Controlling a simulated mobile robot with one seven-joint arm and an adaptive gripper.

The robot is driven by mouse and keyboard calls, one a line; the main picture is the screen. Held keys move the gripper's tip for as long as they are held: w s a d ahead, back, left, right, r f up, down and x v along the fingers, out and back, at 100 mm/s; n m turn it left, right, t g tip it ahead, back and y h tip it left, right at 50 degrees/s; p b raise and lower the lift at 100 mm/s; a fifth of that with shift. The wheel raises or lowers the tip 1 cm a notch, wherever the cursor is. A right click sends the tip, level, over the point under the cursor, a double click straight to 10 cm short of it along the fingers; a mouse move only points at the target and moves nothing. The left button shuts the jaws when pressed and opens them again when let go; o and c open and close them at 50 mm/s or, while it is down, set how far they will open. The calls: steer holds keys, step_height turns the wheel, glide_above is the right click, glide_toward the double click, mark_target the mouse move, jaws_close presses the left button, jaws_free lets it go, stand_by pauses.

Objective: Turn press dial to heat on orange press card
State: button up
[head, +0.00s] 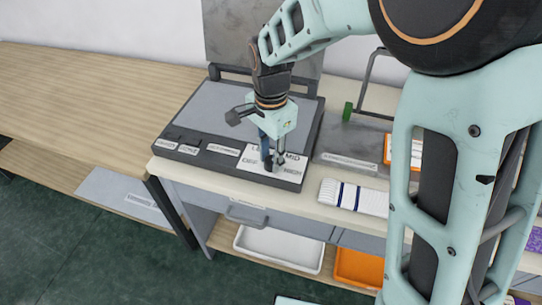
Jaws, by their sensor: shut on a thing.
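The press (226,110) is a dark-framed machine with a grey flat plate, on the counter at centre. A white dial panel (250,159) with printed labels is at its front right corner; "MID" and "HIGH" are partly readable. My gripper (273,164) points down over this panel and is shut on the dial, which its fingers mostly hide. I cannot tell which label the dial points to. An orange-edged card (388,150) stands at the right behind my arm. Its writing is too small to read and it is partly hidden.
A folded white cloth with dark stripes (352,196) lies right of the press. A metal stand with a green part (348,112) is behind it. A white bin (280,248) and an orange bin (357,268) sit below. The wooden counter (90,95) at left is clear.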

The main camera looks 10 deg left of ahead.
mark_target(271, 159)
steer(key=shift+m, duration=1.2)
steer(key=o, duration=1.2)
steer(key=shift+c, duration=0.2)
step_height(271, 159, up, 12)
